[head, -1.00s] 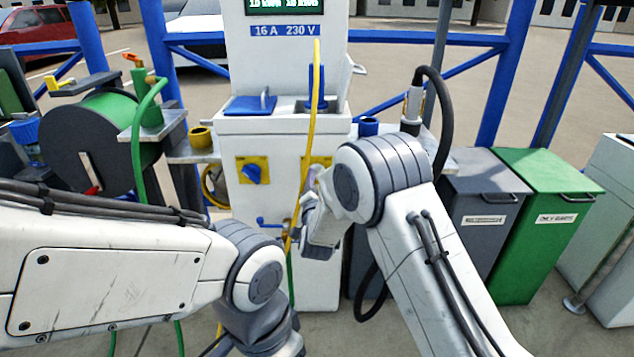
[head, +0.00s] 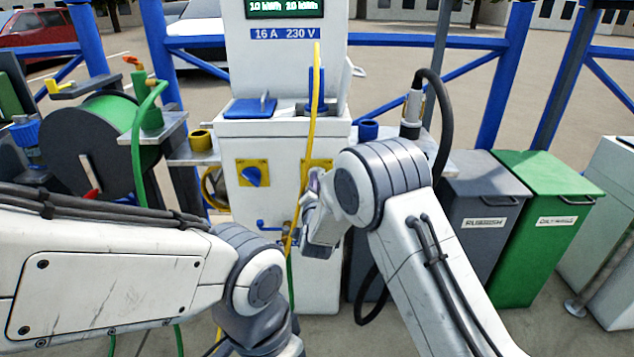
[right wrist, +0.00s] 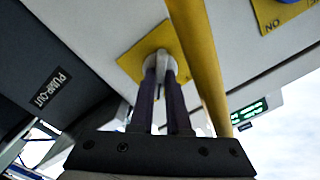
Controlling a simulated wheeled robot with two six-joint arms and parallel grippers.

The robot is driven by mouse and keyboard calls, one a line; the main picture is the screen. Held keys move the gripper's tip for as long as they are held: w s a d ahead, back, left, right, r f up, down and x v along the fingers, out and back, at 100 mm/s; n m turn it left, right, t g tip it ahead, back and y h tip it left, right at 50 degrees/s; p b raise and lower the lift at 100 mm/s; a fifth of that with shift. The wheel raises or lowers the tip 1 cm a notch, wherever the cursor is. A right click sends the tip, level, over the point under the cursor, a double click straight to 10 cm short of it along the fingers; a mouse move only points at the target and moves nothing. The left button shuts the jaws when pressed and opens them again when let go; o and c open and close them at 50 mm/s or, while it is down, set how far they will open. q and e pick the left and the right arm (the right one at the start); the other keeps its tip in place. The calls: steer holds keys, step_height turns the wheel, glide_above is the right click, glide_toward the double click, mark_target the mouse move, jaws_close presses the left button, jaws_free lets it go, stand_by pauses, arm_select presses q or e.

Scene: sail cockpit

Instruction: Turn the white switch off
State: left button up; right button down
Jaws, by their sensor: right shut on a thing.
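The white switch (right wrist: 160,59) sits on a yellow plate (right wrist: 131,62) on the pedestal's front. My right gripper (right wrist: 163,76) has its two dark fingers closed on the switch's grip, one on each side, in the right wrist view. In the head view my right gripper (head: 314,184) is at the right-hand yellow plate (head: 322,163), with the switch mostly hidden by the hand and the yellow hose. My left arm crosses the lower left, and its gripper is out of the picture.
A yellow hose (head: 309,130) hangs down the pedestal front (head: 270,138), close beside my right gripper. A blue switch (head: 252,175) is to the left. A hose reel (head: 85,155) stands left; grey (head: 480,178) and green (head: 545,190) bins stand right.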

steer(key=shift+n+p, duration=3.15)
steer(key=shift+n, duration=5.45)
steer(key=shift+f, duration=0.1)
steer(key=c, duration=0.9)
jaws_free()
steer(key=shift+s, duration=0.1)
